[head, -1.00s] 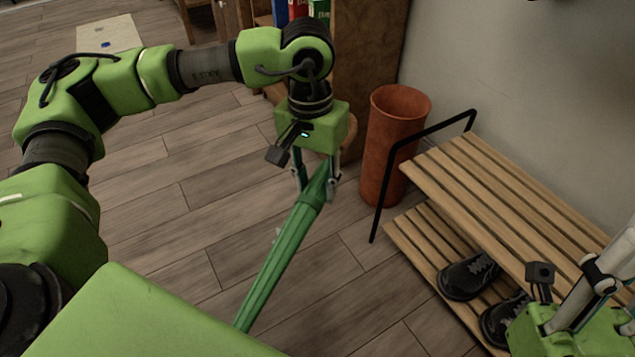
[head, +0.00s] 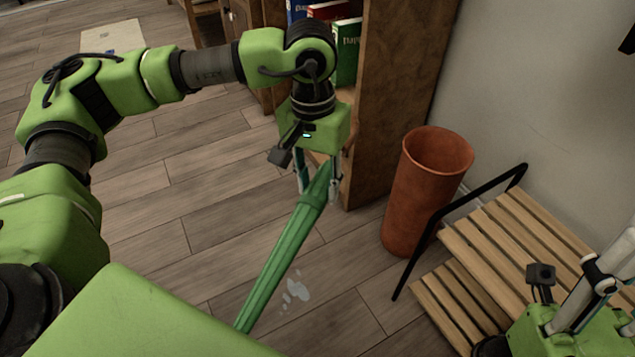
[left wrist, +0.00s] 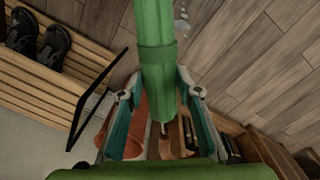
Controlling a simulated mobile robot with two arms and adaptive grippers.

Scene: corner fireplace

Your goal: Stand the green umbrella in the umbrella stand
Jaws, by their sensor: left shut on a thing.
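The green umbrella (head: 276,262) is folded and hangs tilted in my left gripper (head: 319,190), its lower end running down and left out of sight behind my own body in the head view. My left gripper is shut on the umbrella near its upper end; the left wrist view shows the green umbrella (left wrist: 156,45) between the two fingers (left wrist: 160,110). The umbrella stand (head: 405,205), an open reddish-brown cylinder, stands upright on the floor to the right of the gripper, apart from it. My right gripper is at the lower right edge, its fingertips not clearly shown.
A slatted wooden shoe rack (head: 535,235) with a black metal frame stands right of the stand, by the wall. A brown bookcase (head: 400,90) with books is behind. A small pale puddle (head: 296,290) lies on the otherwise open wooden floor.

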